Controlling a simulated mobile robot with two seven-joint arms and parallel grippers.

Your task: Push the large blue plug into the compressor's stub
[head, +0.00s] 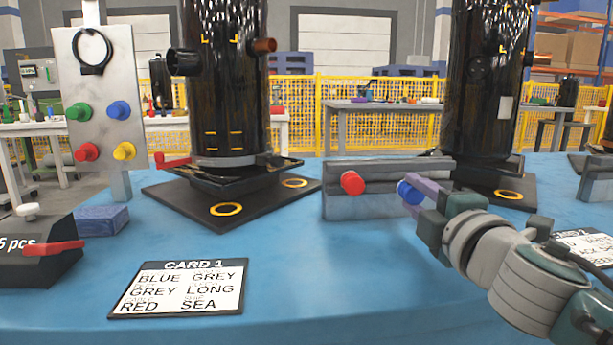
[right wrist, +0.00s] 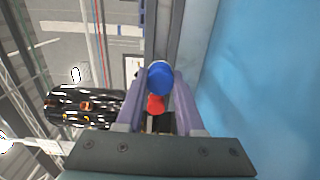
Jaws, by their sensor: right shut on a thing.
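My right gripper (head: 414,192) is shut on a large blue plug (head: 408,193), in front of the right part of a grey block (head: 385,208). In the right wrist view the blue plug (right wrist: 160,78) sits between the purple fingertips. I cannot tell whether it still touches the block. The black compressor (head: 222,95) stands upright at centre left, with a dark open stub (head: 183,62) on its left and a copper stub (head: 265,46) on its right. A second black compressor (head: 487,90) stands behind my right gripper. My left gripper is not in view.
A red plug (head: 352,183) is in the grey block. A panel (head: 98,60) at left carries green, blue, red and yellow plugs and a black ring. A card (head: 180,288), a blue block (head: 98,220) and a dark box (head: 35,258) lie at left. The front middle is clear.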

